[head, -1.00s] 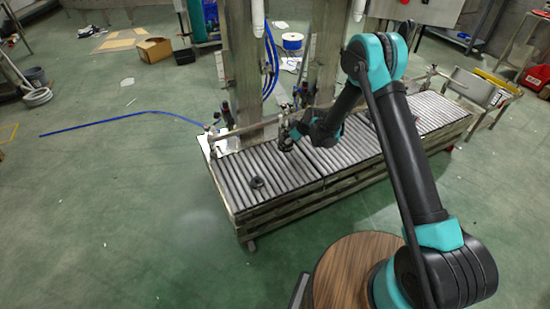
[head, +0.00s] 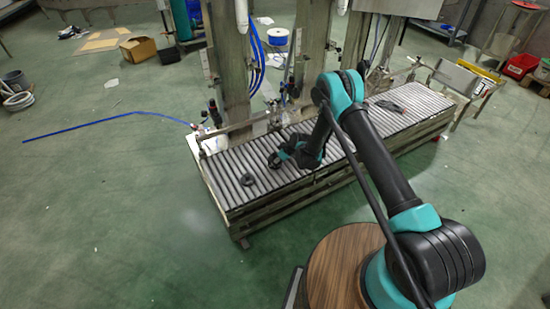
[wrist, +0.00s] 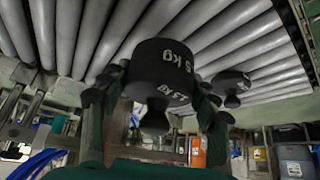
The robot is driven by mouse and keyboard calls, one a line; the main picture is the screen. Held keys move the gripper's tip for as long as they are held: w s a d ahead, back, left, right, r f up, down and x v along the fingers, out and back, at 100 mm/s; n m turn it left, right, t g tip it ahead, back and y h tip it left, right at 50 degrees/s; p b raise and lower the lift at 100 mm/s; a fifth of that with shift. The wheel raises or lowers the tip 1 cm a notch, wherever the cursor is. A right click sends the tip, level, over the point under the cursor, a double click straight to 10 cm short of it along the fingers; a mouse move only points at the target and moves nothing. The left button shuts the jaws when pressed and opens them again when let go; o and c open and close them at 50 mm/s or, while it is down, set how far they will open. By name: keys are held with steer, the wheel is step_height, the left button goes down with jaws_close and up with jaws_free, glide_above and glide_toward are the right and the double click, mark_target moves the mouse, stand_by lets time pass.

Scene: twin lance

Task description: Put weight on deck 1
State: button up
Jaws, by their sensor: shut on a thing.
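A black weight (wrist: 163,68) with "5 kg" lettering fills the middle of the wrist view. My gripper (wrist: 155,112) has its fingers on both sides of the weight and is shut on it. In the head view my gripper (head: 277,160) is low over the left part of the roller conveyor (head: 222,172), and the held weight is hard to make out. A second black weight (head: 247,180) stands on the rollers just left of my gripper; this may be the knobbed weight (wrist: 232,84) in the wrist view. No label shows which deck is deck 1.
A flat dark item (head: 390,106) lies on the conveyor's right part. Metal posts (head: 312,45) and a rail (head: 255,121) stand along the back edge. A blue hose (head: 110,119) lies on the floor at left. The rollers right of my gripper look mostly clear.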

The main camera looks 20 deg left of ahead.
mark_target(275, 166)
steer(key=shift+f, duration=1.95)
steer(key=o, duration=1.9)
steer(key=shift+c, duration=0.2)
steer(key=s+d+r+m+t+h, duration=0.15)
steer(key=d+r+m, duration=0.25)
steer(key=d+r, duration=1.25)
steer(key=s+d+r+m+h, duration=0.1)
steer(key=s+d+r+m, duration=0.15)
steer(key=d+r, duration=1.45)
steer(key=s+d+r+m+h, duration=0.2)
steer(key=s+d+r+m, duration=0.2)
steer(key=s+d+r, duration=0.55)
steer(key=s+d+m+h, duration=0.1)
steer(key=s+d+m, duration=0.1)
steer(key=s+d, duration=0.2)
steer(key=s+d+m+h, duration=0.1)
steer(key=s+d, duration=0.3)
steer(key=s, duration=0.7)
steer(key=shift+d+f+m+t, duration=0.25)
steer(key=shift+f+m+t, duration=0.2)
steer(key=shift+m, duration=0.3)
